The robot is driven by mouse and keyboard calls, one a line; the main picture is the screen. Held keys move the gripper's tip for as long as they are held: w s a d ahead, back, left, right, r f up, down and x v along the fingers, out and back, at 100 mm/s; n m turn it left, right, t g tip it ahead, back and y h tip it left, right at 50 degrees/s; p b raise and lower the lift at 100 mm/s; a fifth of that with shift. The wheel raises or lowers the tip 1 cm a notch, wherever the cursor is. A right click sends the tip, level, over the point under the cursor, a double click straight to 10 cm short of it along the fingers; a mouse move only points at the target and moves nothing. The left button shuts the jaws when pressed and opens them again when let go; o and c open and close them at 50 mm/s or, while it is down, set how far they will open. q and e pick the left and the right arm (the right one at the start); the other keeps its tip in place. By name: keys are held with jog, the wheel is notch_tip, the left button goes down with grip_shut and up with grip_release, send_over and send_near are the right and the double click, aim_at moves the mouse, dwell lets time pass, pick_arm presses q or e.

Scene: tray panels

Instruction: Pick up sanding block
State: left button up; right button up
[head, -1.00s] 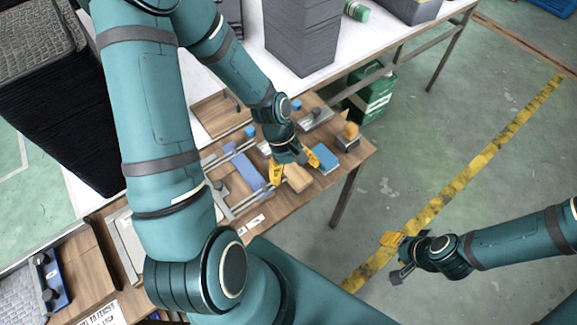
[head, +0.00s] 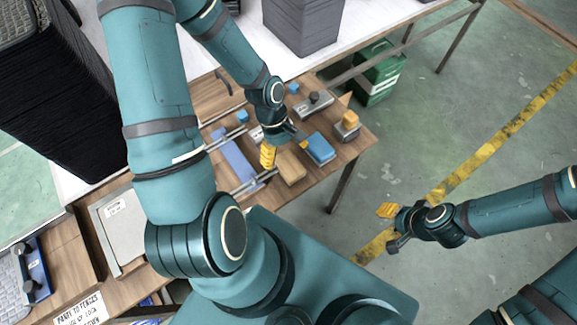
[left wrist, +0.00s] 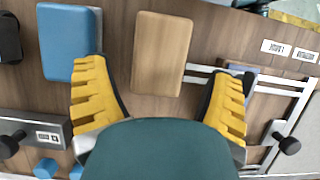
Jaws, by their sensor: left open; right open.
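A tan wooden block (head: 290,166), which looks like the sanding block, lies flat on the brown wooden panel. A blue block (head: 319,149) lies just right of it. My left gripper (head: 285,151) is open and empty, just above and behind the tan block. In the left wrist view my left gripper (left wrist: 160,78) has its yellow fingers spread on either side of the tan block (left wrist: 160,53); the left finger overlaps the corner of the blue block (left wrist: 65,38). I cannot tell how high the fingertips are. My right gripper (head: 389,229) is open and empty over the floor.
An orange-topped block (head: 348,119) and a grey tool with a dark knob (head: 314,103) sit farther back on the panel. Metal rails (left wrist: 290,110) and a long blue-violet piece (head: 238,160) lie beside the tan block. A green case (head: 378,75) stands on the floor behind.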

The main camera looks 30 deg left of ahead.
aim_at(288, 163)
pick_arm(q)
jog(key=b+x, duration=0.1)
jog(key=x, duration=0.3)
jog(key=shift+d+f, duration=0.1)
jog(key=shift+f, duration=0.25)
jog(key=c, duration=1)
notch_tip(288, 163, up, 10)
jog(key=shift+s+r+p, duration=0.1)
jog(key=shift+p, duration=1.1)
